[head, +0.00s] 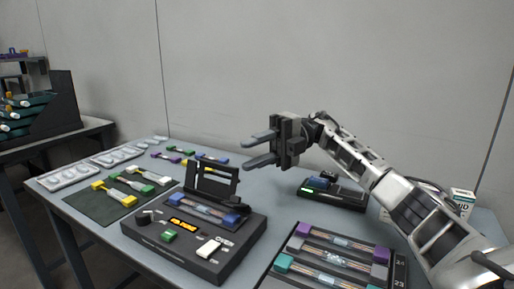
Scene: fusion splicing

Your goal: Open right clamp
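The black fusion splicer (150,236) stands near the front of the table, with its dark lid (212,183) raised. A fiber piece lies across its top between two blue blocks, one at the left (176,197) and one at the right (232,218). The right clamp seems to be at the right blue block; it is too small to tell whether it is open or shut. My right gripper (246,152) is above and behind the splicer's right side, fingers apart, empty and pointing left, touching nothing. My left gripper is not in view.
A tray with several fibers (398,271) lies at the front right, and a black device (334,196) stands behind it. A white box (461,203) stands at the far right.

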